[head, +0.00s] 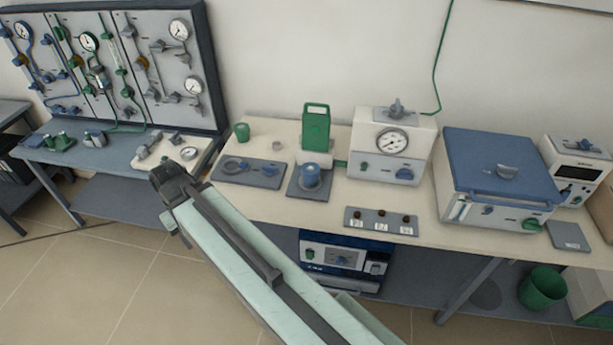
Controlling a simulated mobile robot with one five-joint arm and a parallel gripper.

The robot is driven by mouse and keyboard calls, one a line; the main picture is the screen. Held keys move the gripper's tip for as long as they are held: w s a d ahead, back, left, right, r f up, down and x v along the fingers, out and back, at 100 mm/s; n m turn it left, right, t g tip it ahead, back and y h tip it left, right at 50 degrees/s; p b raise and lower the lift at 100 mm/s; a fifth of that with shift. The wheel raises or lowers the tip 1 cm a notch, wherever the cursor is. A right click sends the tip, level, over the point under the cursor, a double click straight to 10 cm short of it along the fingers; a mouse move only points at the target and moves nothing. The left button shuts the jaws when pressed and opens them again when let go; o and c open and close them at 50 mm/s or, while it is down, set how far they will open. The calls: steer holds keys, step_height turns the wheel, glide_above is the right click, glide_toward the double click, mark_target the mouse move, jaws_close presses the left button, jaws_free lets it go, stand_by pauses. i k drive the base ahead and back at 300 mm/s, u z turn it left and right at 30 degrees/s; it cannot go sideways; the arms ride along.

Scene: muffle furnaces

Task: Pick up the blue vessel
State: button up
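A small blue vessel (311,176) stands upright on a dark grey-blue square plate (297,192) on the bench, left of the white gauge box. My arm reaches up from the bottom right and ends in a dark joint at the bench's front edge, left of the vessel. No gripper fingers can be made out at that end. The arm is well apart from the vessel, and nothing covers the vessel.
A white gauge box (391,145), a dark plate with knobs (381,221) and a blue-topped furnace (497,180) are to the right.

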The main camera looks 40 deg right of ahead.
mark_target(309, 183)
steer(key=i, duration=0.85)
steer(key=z, duration=0.05)
